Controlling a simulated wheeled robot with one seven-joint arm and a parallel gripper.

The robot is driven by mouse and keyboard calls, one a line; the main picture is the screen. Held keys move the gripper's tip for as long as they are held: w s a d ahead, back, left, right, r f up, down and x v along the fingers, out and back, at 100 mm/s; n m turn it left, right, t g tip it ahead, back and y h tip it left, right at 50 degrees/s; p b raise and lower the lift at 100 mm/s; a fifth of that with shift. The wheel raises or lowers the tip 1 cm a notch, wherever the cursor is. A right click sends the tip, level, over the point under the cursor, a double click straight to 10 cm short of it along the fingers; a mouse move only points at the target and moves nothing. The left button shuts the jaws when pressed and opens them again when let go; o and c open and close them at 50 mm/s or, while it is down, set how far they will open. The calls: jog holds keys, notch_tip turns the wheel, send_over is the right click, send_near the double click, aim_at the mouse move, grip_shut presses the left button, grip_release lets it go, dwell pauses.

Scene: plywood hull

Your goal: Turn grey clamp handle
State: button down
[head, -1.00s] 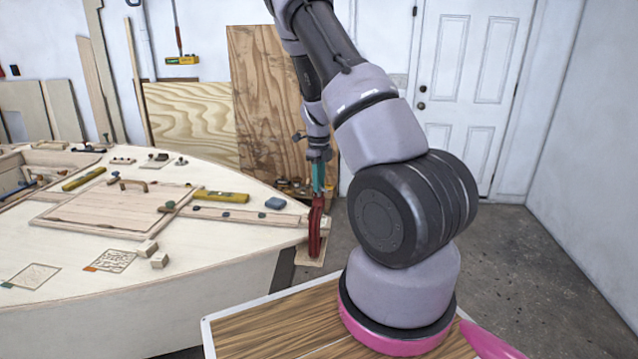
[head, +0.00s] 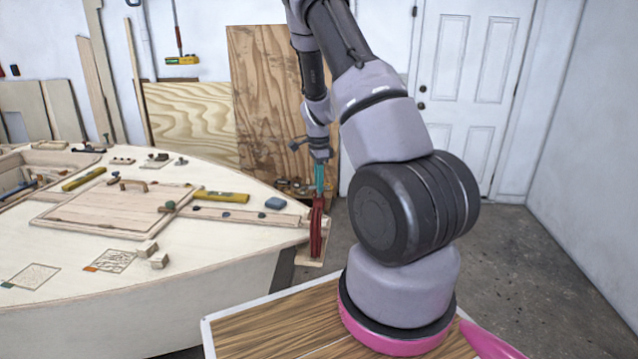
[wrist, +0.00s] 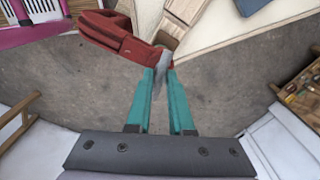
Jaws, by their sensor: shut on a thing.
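The red clamp (head: 316,230) hangs at the right-hand tip of the plywood hull, over its edge. In the wrist view the clamp's red body (wrist: 125,40) lies across the top, and its grey handle (wrist: 161,67) sits between my fingertips. My gripper (head: 319,190) has teal fingers and comes down on the clamp from above. In the wrist view my gripper (wrist: 160,75) is shut on the grey handle. Part of the handle is hidden by the fingers.
The hull deck (head: 215,255) carries a wooden hatch panel (head: 115,210), a yellow level (head: 220,196), a blue block (head: 275,203) and small wood blocks (head: 153,255). Plywood sheets (head: 265,110) lean on the wall behind. Concrete floor (head: 550,270) is open at the right.

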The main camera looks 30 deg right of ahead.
jog(key=n, duration=0.4)
jog(key=shift+n, duration=0.3)
jog(key=n, duration=0.3)
jog(key=shift+n, duration=0.4)
jog(key=n, duration=0.4)
jog(key=shift+s+f, duration=0.1)
jog(key=shift+n, duration=1.9)
jog(key=c, duration=0.8)
grip_release()
notch_tip(320, 180, up, 11)
jog(key=shift+s+f, duration=0.1)
